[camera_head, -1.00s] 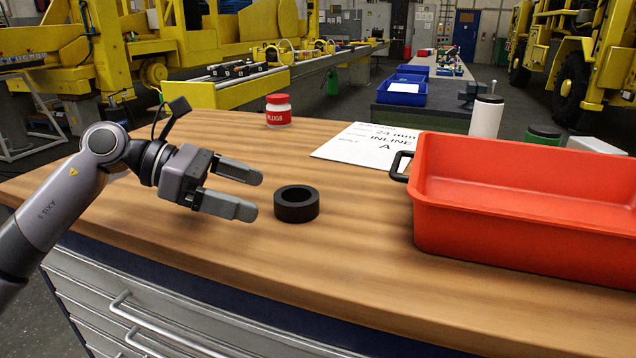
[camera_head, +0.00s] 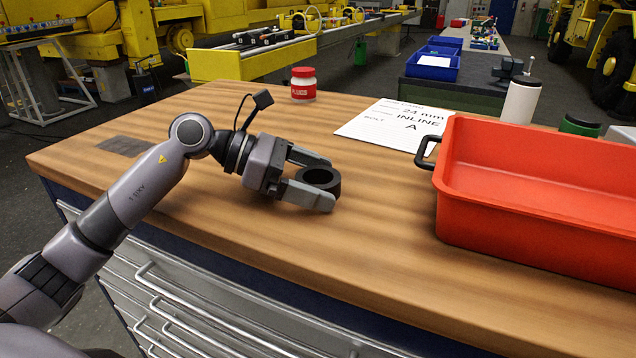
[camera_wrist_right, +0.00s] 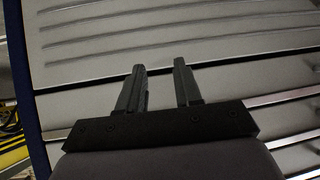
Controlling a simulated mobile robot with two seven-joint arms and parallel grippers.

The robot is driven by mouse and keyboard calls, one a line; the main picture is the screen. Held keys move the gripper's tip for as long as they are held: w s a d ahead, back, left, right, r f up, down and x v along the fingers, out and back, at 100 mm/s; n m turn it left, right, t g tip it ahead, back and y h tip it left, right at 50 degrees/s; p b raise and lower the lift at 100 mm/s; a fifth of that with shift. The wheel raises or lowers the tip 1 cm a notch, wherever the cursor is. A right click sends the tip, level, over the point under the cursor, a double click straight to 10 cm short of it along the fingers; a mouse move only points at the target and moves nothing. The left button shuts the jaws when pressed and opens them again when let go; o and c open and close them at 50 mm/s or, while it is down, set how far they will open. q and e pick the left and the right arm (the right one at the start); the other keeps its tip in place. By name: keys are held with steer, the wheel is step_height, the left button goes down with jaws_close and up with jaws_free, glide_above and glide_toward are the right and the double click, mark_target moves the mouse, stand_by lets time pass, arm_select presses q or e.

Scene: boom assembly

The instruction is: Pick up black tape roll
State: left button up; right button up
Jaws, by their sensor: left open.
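The black tape roll (camera_head: 321,179) lies flat on the wooden workbench (camera_head: 380,240), left of the red bin. My left gripper (camera_head: 322,181) is open, with its two fingers reaching to either side of the roll. The near finger covers part of the roll's front, and I cannot tell whether either finger touches it. My right gripper (camera_wrist_right: 160,85) shows only in the right wrist view. Its two fingers stand apart with nothing between them, in front of grey drawer fronts.
A red bin (camera_head: 540,235) with a black handle stands on the right of the bench. A printed paper sheet (camera_head: 393,128), a red-and-white jar (camera_head: 303,85) and a white bottle (camera_head: 521,101) are farther back. The bench front is clear.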

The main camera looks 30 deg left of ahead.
arm_select(q)
steer(key=c, duration=1.1)
steer(key=shift+r, duration=0.15)
